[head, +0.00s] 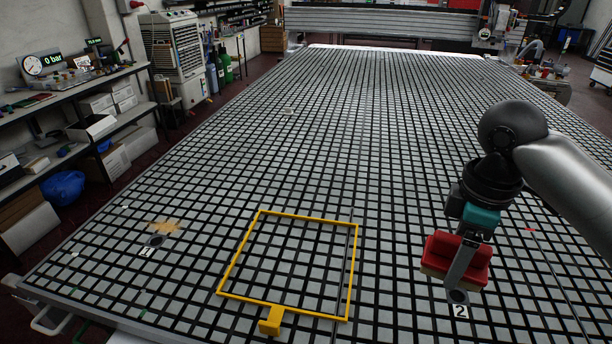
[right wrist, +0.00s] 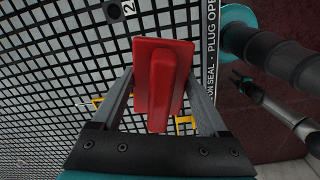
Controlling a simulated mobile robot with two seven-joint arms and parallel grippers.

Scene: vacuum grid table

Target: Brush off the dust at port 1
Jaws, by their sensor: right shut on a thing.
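Port 1 (head: 156,241) is a dark round spot with a "1" label on the grid table (head: 330,130), at the left in the head view. A tan dust patch (head: 165,227) lies just beyond it and reaches close to it. My right gripper (head: 461,265) is at the right, far from port 1, above or close to port 2. It is shut on a red brush (head: 440,253) with a tan underside. The brush also fills the middle of the right wrist view (right wrist: 163,85), between the two fingers.
Port 2 (head: 458,296) lies below the brush. A yellow frame (head: 348,290) with a yellow block (head: 270,321) lies on the table between the ports. A gauge (head: 33,65) on the left shelf stands beside a "0 bar" display. The far table is mostly clear.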

